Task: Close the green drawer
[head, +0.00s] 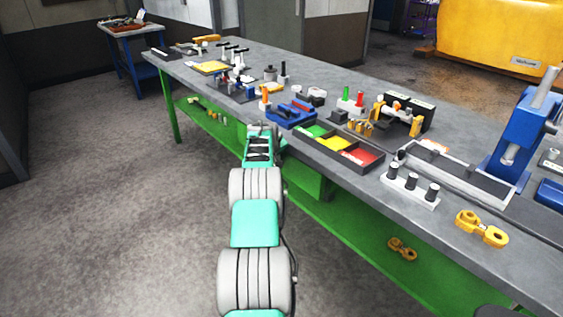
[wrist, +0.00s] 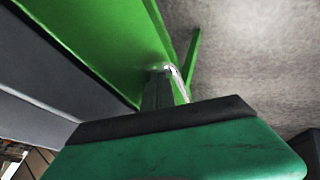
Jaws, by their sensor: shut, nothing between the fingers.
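The green drawer (head: 312,182) hangs under the grey workbench top, partly hidden behind my arm in the head view. How far it stands open cannot be told. My gripper (head: 262,128) is at the bench's front edge, at the far end of my outstretched arm. In the wrist view a broad green panel (wrist: 105,38) fills the upper left, probably the drawer front. My gripper's fingers (wrist: 167,72) are shut and empty, with their tips at or very near the panel's lower edge. Whether they touch it cannot be told.
The workbench top (head: 330,110) holds a three-colour sorting tray (head: 340,147), a blue fixture (head: 291,113) and a white block with black knobs (head: 410,188) near its front edge. A green lower shelf (head: 350,225) runs below, with a yellow casting (head: 402,248). The floor on the left is clear.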

